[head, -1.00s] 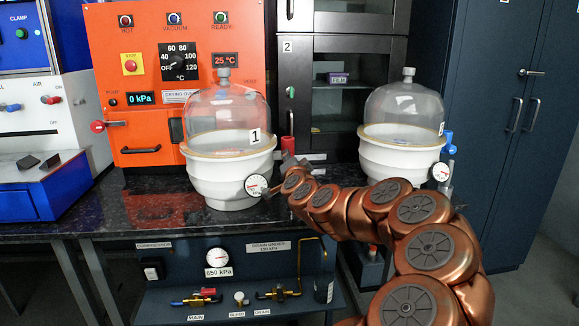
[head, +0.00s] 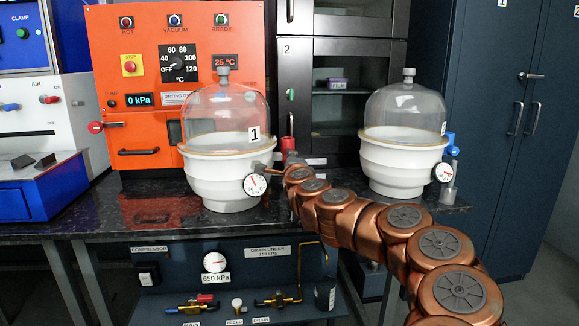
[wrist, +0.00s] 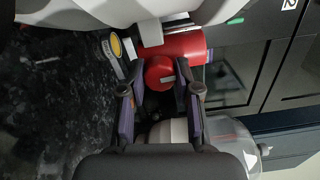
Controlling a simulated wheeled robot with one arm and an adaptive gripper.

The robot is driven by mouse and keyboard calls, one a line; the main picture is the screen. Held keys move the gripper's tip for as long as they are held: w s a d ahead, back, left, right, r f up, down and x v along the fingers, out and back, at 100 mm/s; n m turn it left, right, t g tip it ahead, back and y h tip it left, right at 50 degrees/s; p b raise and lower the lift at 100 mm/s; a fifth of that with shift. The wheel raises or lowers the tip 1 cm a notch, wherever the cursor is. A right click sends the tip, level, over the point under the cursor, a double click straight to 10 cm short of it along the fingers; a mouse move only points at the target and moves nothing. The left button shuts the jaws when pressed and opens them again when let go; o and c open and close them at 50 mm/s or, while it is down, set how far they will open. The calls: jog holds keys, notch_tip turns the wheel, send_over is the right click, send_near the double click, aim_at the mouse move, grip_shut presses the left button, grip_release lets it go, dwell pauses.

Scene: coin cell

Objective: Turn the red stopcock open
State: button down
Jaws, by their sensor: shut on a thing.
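The red stopcock (wrist: 160,72) shows in the wrist view as a round red knob with a wider red body behind it, beside a white rim. My gripper (wrist: 160,85) has its two dark fingers on either side of the round part and is shut on it. In the head view a small red part (head: 287,145) shows at the right side of the white desiccator marked 1 (head: 225,170), just behind the end of my arm. My gripper's fingers are mostly hidden there. The stopcock's exact angle is hard to tell.
A round gauge (head: 255,184) sits on the front of desiccator 1, close to my arm. A second desiccator (head: 402,165) stands to the right on the dark bench. The orange drying oven (head: 105,60) is behind at left. A valve panel (head: 225,285) is below the bench.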

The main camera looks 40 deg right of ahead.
jog(key=shift+a+m, duration=0.1)
jog(key=shift+m, duration=0.2)
dwell(0.4)
jog(key=c, duration=0.8)
grip_release()
jog(key=v, duration=1.2)
